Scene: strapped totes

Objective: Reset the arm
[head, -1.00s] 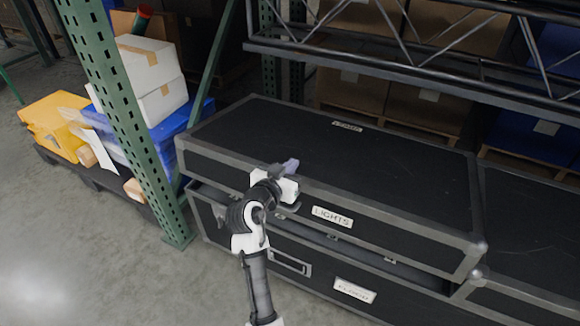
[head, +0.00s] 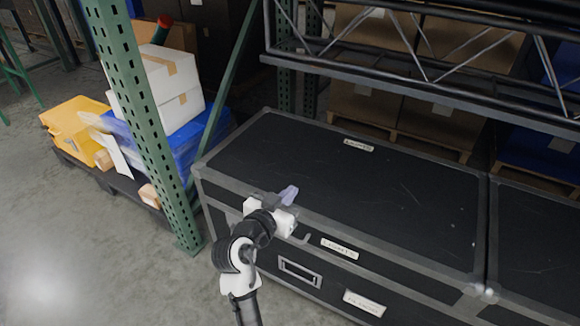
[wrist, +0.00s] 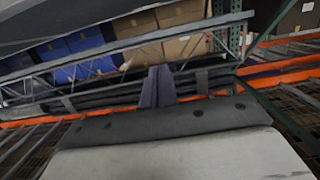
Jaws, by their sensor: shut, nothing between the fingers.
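My gripper (head: 288,195) is near the front top edge of a black case with grey metal edging (head: 330,190) in the head view. Its purple-grey fingers are together with nothing between them. The fingers also show in the wrist view (wrist: 157,87), pointing toward the racking. My arm comes up from the bottom of the head view. I cannot tell whether the gripper touches the case.
A green perforated post (head: 150,130) stands left of the case. A yellow tote (head: 78,125) and white boxes (head: 165,80) lie behind it. A metal truss (head: 430,85) spans above the case's back. Grey floor (head: 80,240) is open at left.

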